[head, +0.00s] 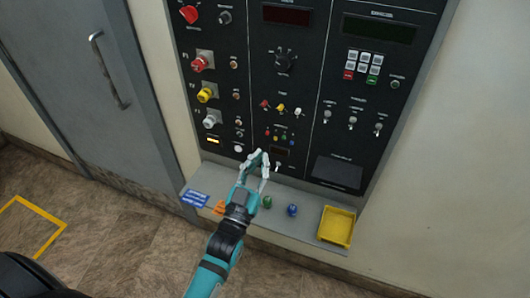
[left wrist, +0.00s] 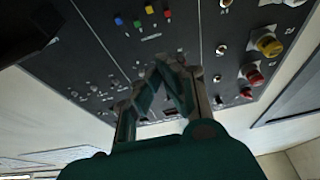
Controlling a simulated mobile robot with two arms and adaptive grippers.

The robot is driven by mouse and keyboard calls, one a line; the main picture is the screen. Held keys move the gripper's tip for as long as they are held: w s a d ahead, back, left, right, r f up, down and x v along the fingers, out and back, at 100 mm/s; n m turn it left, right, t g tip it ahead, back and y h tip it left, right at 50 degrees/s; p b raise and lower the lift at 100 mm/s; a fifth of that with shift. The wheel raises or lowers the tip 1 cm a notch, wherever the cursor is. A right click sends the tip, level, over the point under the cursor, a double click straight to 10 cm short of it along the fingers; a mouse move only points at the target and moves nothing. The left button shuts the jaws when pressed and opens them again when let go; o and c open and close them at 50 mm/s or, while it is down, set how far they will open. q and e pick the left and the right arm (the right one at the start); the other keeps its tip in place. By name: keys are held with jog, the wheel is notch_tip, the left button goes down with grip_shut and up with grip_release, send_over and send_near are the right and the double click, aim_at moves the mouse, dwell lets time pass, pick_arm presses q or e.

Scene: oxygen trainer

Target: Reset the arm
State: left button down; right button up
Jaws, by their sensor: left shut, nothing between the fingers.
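My left gripper (head: 259,165) is in front of the lower part of the black control panel (head: 268,50), just above the grey shelf. Its fingers are shut with nothing between them. In the left wrist view the fingers (left wrist: 172,75) point at the panel, which appears turned over, with small coloured buttons and the red and yellow knobs around them. I cannot tell whether a fingertip touches the panel. The fingers hide a small part of the panel's lower edge. My left arm reaches up from the bottom of the head view. My right gripper is in neither view.
A grey shelf (head: 300,222) below the panel holds a blue label (head: 195,198), an orange piece (head: 219,207), a green knob (head: 267,202), a blue knob (head: 292,210) and a yellow tray (head: 337,226). A grey door (head: 75,80) stands at left. Floor below is open.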

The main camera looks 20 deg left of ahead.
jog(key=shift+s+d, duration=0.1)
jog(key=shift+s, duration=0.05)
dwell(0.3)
